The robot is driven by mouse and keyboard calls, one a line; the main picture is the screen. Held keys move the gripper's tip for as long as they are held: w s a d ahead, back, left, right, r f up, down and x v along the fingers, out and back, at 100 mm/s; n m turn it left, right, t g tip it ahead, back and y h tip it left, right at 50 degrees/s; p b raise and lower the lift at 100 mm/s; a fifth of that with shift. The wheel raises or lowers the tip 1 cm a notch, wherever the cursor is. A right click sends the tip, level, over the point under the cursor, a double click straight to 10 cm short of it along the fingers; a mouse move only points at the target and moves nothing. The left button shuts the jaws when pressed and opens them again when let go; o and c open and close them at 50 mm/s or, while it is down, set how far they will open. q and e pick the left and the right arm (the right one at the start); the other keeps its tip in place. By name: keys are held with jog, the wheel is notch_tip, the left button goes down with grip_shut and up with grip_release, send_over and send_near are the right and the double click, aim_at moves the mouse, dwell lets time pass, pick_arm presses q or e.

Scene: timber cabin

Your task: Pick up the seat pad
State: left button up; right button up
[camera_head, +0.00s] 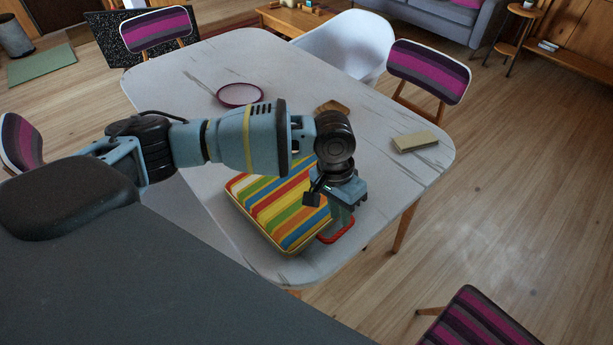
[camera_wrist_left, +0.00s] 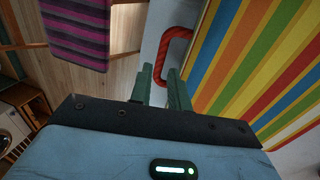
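The seat pad (camera_head: 272,203) is a thick cushion with many-coloured stripes, lying on the table; its striped face fills the right of the left wrist view (camera_wrist_left: 262,60). A red loop handle (camera_head: 338,234) sticks out from its right side and also shows in the left wrist view (camera_wrist_left: 177,36). My left gripper (camera_head: 341,217) points down beside that side and partly hides the pad. In the left wrist view its two green fingers (camera_wrist_left: 162,86) stand apart, with the loop's near part showing at the gap between the tips. My right gripper is not in view.
The pale table (camera_head: 200,75) also bears a purple-rimmed plate (camera_head: 240,94), a wooden item (camera_head: 332,106) partly behind my arm, and a beige block (camera_head: 415,141). Chairs with purple-striped backs and a white chair (camera_head: 348,45) stand around it.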

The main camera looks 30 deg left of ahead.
aim_at(339, 232)
pick_arm(q)
jog(key=shift+s+d+f, duration=0.1)
jog(key=shift+s+f, duration=0.1)
jog(key=shift+f, duration=0.25)
jog(key=shift+s+f, duration=0.15)
jog(key=shift+f, duration=0.45)
jog(key=shift+d+f, duration=0.1)
jog(key=shift+f, duration=0.2)
jog(key=x, duration=0.4)
jog(key=shift+f+b, duration=0.3)
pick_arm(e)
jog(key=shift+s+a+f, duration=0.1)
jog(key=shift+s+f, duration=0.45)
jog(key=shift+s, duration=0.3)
pick_arm(q)
jog(key=shift+c, duration=0.2)
grip_shut()
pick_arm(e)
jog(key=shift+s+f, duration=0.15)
